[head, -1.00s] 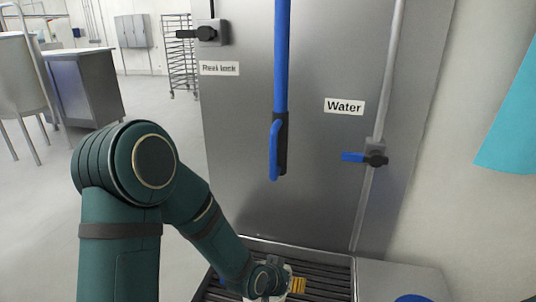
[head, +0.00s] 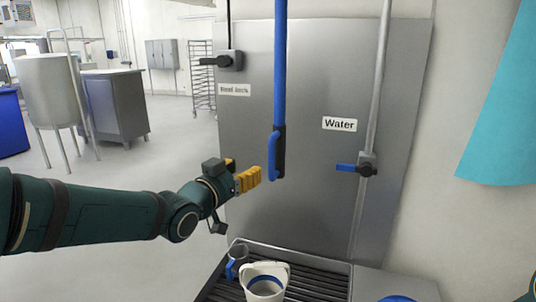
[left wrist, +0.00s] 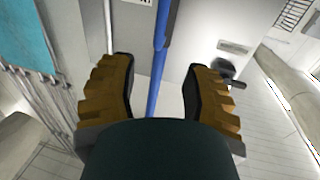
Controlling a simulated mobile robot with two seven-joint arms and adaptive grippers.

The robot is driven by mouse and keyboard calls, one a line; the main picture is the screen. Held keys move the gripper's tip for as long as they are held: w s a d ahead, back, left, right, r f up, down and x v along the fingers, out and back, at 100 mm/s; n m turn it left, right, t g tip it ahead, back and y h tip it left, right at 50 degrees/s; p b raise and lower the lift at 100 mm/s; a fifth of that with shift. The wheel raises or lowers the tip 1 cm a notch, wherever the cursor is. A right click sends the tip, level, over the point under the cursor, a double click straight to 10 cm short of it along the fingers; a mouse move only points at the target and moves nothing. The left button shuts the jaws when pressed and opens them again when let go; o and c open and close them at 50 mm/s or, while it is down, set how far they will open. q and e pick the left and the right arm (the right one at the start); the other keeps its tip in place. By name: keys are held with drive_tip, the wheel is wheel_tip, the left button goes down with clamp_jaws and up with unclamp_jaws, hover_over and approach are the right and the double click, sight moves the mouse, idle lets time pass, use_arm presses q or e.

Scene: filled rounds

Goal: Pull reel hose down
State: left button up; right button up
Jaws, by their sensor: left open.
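The blue reel hose (head: 280,65) hangs straight down in front of a steel panel. A spray handle (head: 277,155) with a blue lever and black body is at its lower end. My left gripper (head: 257,178) is just left of the handle at about its height, with yellow fingers, open and empty. In the left wrist view the blue hose (left wrist: 158,60) runs between the two open fingers (left wrist: 158,95), beyond them; whether they touch it is not shown. The reel lock lever (head: 222,61) is at the panel's upper left. My right gripper is not seen.
A water valve (head: 362,167) with a blue lever sits on a pipe right of the hose. Open floor lies to the left.

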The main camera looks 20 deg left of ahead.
sight(270, 152)
use_arm(q)
drive_tip(key=x, duration=1.3)
drive_tip(key=shift+w+d+f+p, duration=0.1)
drive_tip(key=shift+w+p, duration=0.15)
drive_tip(key=shift+p, duration=0.1)
drive_tip(key=shift+c, duration=0.4)
clamp_jaws()
